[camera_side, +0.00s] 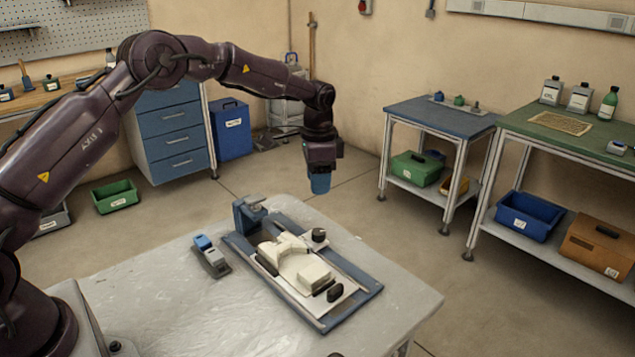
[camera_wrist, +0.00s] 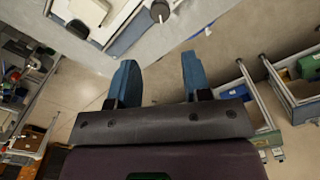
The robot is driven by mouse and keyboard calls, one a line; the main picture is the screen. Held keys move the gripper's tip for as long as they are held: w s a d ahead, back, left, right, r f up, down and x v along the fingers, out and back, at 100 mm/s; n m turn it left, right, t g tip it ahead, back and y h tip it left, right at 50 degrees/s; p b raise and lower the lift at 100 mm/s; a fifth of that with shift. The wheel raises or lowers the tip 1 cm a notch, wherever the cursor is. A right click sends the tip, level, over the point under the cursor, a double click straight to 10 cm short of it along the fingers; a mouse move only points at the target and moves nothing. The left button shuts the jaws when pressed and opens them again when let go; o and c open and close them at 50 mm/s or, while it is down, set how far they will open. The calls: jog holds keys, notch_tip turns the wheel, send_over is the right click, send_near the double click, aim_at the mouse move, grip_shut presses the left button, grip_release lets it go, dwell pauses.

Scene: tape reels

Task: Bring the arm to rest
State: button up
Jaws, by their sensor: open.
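My gripper (camera_side: 320,184) hangs from my raised arm, pointing down, beyond the far edge of the work table in the side view. In the wrist view its two blue fingers (camera_wrist: 158,78) are spread apart with nothing between them. Below and to its left in the side view, a blue frame fixture (camera_side: 350,312) lies on the table, with cream parts (camera_side: 314,277) and dark knobs on it. The gripper is well clear of it. The fixture's edge also shows at the top of the wrist view (camera_wrist: 128,27).
The work table (camera_side: 170,290) has a pale, wrinkled cover. A small grey and blue device (camera_side: 211,258) stands left of the fixture. A blue-topped bench (camera_side: 430,113) and a green-topped bench (camera_side: 560,130) stand to the right. A blue drawer cabinet (camera_side: 172,140) is behind. Open floor surrounds the table.

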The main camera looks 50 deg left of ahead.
jog(key=s+d+r+n+t, duration=0.2)
jog(key=s+r, duration=0.4)
jog(key=s, duration=0.5)
jog(key=s+d+r+n+t, duration=0.1)
jog(key=s+d+r+n, duration=0.1)
jog(key=s+r, duration=0.4)
jog(key=s+d+r+n+t, duration=0.2)
jog(key=s+r, duration=0.3)
jog(key=s, duration=1.2)
jog(key=shift+r+t, duration=0.3)
jog(key=shift+r, duration=0.1)
